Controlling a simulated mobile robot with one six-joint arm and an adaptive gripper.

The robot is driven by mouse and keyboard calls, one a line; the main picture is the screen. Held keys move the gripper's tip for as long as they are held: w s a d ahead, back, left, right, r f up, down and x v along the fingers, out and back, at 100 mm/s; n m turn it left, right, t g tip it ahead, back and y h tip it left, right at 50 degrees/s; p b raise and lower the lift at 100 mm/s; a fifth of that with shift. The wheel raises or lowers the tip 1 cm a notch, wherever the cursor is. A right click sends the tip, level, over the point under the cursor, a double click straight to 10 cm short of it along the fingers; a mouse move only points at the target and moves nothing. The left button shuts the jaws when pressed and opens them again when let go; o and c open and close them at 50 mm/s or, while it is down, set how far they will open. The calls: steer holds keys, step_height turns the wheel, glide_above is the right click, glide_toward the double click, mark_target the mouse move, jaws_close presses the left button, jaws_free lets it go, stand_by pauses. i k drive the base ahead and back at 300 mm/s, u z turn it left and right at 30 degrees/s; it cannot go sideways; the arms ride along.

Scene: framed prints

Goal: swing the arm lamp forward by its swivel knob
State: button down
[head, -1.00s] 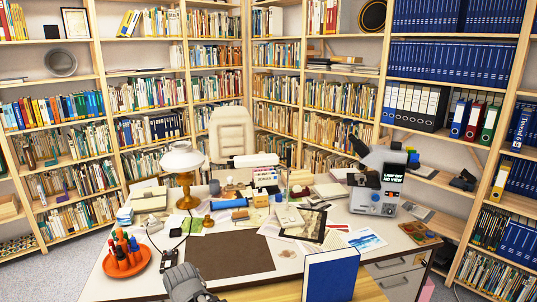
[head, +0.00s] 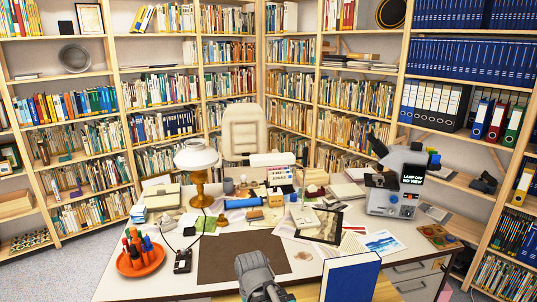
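A long white bar (head: 272,159), which looks like the head of the arm lamp, lies level over the back of the desk. Its support is hard to make out among the clutter, and I cannot pick out a swivel knob. A microscope (head: 397,180) stands at the desk's right rear; its small screen reads "LAMP OFF NO VIEW". My gripper (head: 258,273) is at the bottom middle, over the front of the dark desk mat, well in front of the white bar and apart from it. Its fingertips do not show clearly.
The desk mat (head: 222,262) is mostly bare. A brass lamp with white shade (head: 197,157), an orange pen tray (head: 140,262) and papers crowd the left and middle. A chair (head: 244,132) and bookshelves are behind.

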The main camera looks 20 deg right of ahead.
mark_target(305, 149)
steer(key=z, duration=0.1)
steer(key=i, duration=1)
steer(key=u, duration=0.05)
